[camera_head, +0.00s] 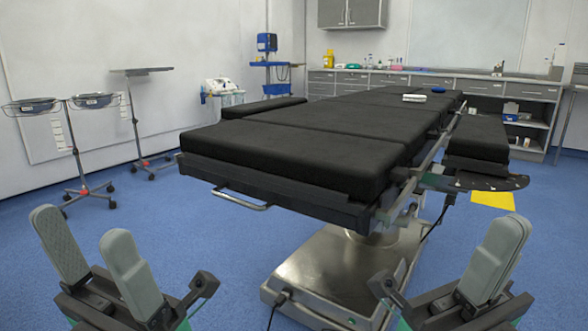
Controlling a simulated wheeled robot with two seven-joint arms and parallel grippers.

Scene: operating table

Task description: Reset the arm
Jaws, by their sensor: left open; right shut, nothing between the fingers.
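My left gripper (98,258) is at the lower left. Its two grey fingers stand apart, pointing up, with nothing between them. My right gripper (500,255) is at the lower right. Its grey fingers are together and hold nothing. Both grippers are in front of the operating table (290,155), apart from it and over the blue floor in the picture. The lower parts of both arms are cut off by the bottom edge.
The table's metal base (335,275) stands between my grippers. A black arm board (478,140) sits at its right side. Wheeled basin stands (85,190) are at the left. A grey counter (420,78) lines the back wall. Blue floor is clear at the left front.

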